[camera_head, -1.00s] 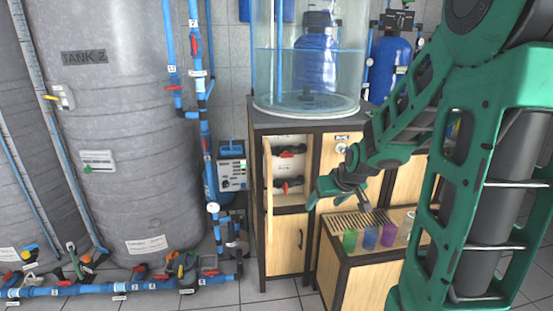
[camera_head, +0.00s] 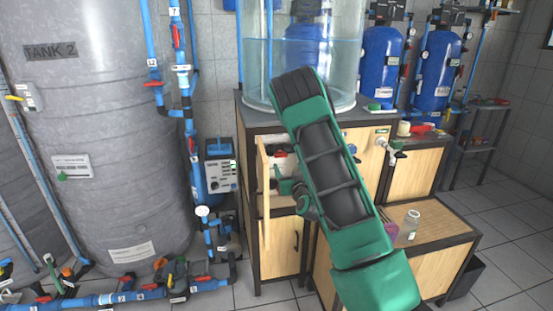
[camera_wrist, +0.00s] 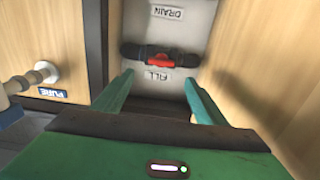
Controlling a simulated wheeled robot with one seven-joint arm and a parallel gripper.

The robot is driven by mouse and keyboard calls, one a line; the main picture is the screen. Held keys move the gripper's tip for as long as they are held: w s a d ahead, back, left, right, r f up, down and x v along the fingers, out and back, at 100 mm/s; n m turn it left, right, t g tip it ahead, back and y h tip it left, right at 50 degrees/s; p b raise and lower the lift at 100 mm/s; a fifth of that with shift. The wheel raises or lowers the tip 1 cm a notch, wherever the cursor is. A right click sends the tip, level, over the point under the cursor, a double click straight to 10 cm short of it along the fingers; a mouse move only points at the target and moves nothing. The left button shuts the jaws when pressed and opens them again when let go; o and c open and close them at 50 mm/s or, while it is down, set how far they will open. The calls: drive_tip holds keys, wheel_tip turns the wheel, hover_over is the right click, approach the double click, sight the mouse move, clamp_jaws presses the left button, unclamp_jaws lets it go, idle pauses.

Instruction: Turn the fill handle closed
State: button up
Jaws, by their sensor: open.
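The fill handle (camera_wrist: 158,60) is a red lever on a black horizontal pipe, in front of a pale panel. In the upside-down wrist view it sits between the FILL label (camera_wrist: 159,76) and the DRAIN label (camera_wrist: 167,12). My gripper (camera_wrist: 158,82) is open, its two green fingers spread to either side of the handle's line, with nothing between them. The fingertips appear short of the handle; contact cannot be told. In the head view my arm covers most of the cabinet opening, and only a bit of red (camera_head: 281,156) shows there.
An open wooden door (camera_head: 264,205) stands beside the opening. Wood panels flank my gripper closely in the wrist view, with a pipe fitting marked PURE (camera_wrist: 45,73) at left.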

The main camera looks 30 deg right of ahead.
sight(281, 156)
drive_tip(key=shift+x, duration=5.25)
drive_tip(key=shift+a, duration=0.15)
drive_tip(key=c, duration=1.1)
drive_tip(key=shift+o, duration=0.2)
